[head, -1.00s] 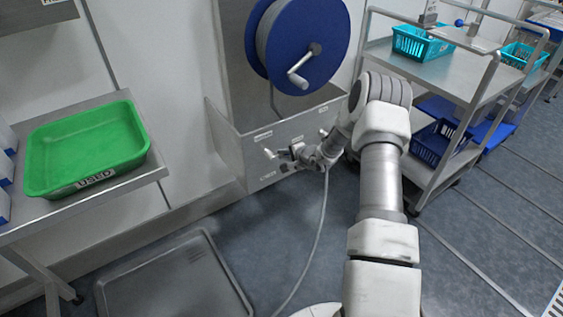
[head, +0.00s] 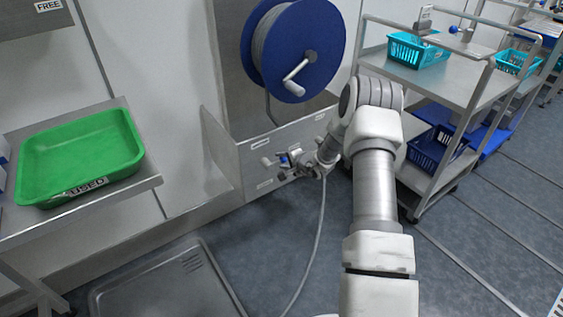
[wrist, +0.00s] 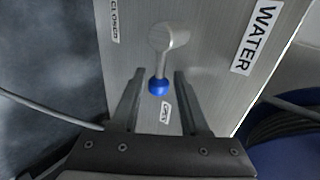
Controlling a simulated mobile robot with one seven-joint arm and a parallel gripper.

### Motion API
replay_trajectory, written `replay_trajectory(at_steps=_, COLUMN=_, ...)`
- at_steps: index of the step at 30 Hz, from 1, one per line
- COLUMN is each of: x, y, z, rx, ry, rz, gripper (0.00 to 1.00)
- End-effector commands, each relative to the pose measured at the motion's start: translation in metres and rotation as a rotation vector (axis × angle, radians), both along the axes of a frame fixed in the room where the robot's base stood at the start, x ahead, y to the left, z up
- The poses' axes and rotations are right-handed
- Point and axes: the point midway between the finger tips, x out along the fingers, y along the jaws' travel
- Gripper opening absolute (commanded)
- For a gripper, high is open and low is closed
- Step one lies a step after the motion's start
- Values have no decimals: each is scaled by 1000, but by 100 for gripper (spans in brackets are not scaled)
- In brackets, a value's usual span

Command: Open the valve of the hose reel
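The valve is a grey metal lever (wrist: 172,38) with a blue round knob (wrist: 158,87) at its end, on a steel panel (wrist: 215,60). In the wrist view the lever points down the picture, toward a small label (wrist: 166,112) that seems to read OPEN; a CLOSED label (wrist: 115,20) is at upper left. My gripper (wrist: 158,76) is open, its fingers on either side of the knob with a gap at each side. In the head view my gripper (head: 284,166) is at the panel below the blue hose reel (head: 310,58), and a bit of blue shows there.
A grey hose (head: 318,225) hangs from the panel to the floor near my gripper. A steel cart (head: 472,78) with baskets stands at right. A green tray (head: 45,150) rests on a table at left. A grey floor tray (head: 215,262) lies in front.

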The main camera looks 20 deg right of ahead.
Motion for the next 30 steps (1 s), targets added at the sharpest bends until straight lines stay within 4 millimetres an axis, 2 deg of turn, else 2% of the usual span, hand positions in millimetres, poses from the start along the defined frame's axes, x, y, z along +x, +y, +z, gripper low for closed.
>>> replay_trajectory(at_steps=5, x=-2, y=3, z=1, rx=3, ry=1, rz=4, gripper=45)
replay_trajectory(at_steps=11, x=-19, y=-1, z=15, rx=2, ry=1, rz=6, gripper=45)
replay_trajectory(at_steps=24, x=-99, y=-25, z=71, rx=1, ry=0, rz=0, gripper=45)
replay_trajectory(at_steps=30, x=-127, y=-34, z=89, rx=-1, ry=0, rz=-1, gripper=45)
